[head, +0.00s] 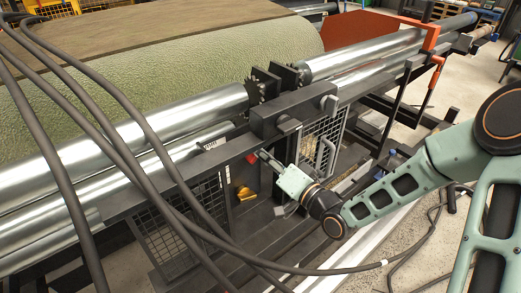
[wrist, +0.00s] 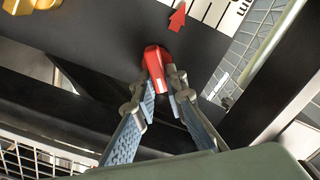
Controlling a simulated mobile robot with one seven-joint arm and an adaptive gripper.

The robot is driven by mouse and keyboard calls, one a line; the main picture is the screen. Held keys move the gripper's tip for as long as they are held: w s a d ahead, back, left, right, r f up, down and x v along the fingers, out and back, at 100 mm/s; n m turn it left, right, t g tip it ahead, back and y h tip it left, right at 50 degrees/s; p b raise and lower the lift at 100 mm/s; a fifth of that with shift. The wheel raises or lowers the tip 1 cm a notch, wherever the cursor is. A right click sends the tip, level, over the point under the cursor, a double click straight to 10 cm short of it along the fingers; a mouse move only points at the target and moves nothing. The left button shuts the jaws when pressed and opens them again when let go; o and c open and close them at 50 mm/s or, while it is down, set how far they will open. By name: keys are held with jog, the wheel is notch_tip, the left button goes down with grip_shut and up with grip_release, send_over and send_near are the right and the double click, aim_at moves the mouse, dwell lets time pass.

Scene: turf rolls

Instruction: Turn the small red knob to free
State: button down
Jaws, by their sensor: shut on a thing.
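The small red knob (wrist: 153,58) sits on the dark panel in the wrist view, with a pale mark near its lower end. My gripper (wrist: 158,88) has its two fingers closed on either side of the knob's lower part. The fingertips hide some of its sides. In the head view the red knob (head: 252,158) shows as a small red spot on the machine's front, and my gripper (head: 263,155) reaches it from the right. I cannot read a label for the knob's position.
A red arrow (wrist: 178,17) lies beside a white scale (wrist: 215,12) above the knob. A larger yellow knob (head: 244,193) is below the red one in the head view. Dark cables (head: 130,165) hang across the left foreground. A wire mesh guard (head: 318,140) stands close on the right.

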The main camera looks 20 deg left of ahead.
jog(key=shift+w+f+m+p, duration=0.15)
jog(key=shift+m+p, duration=0.25)
jog(key=shift+m, duration=0.85)
jog(key=shift+s+f+m+p, duration=0.1)
jog(key=shift+m+p, duration=0.25)
jog(key=shift+m, duration=0.95)
jog(key=shift+w+f+m+p, duration=0.15)
jog(key=shift+m+p, duration=0.25)
jog(key=shift+m, duration=0.85)
jog(key=shift+s, duration=0.15)
jog(key=c, duration=2)
grip_release()
jog(key=shift+o, duration=0.2)
jog(key=v, duration=1.2)
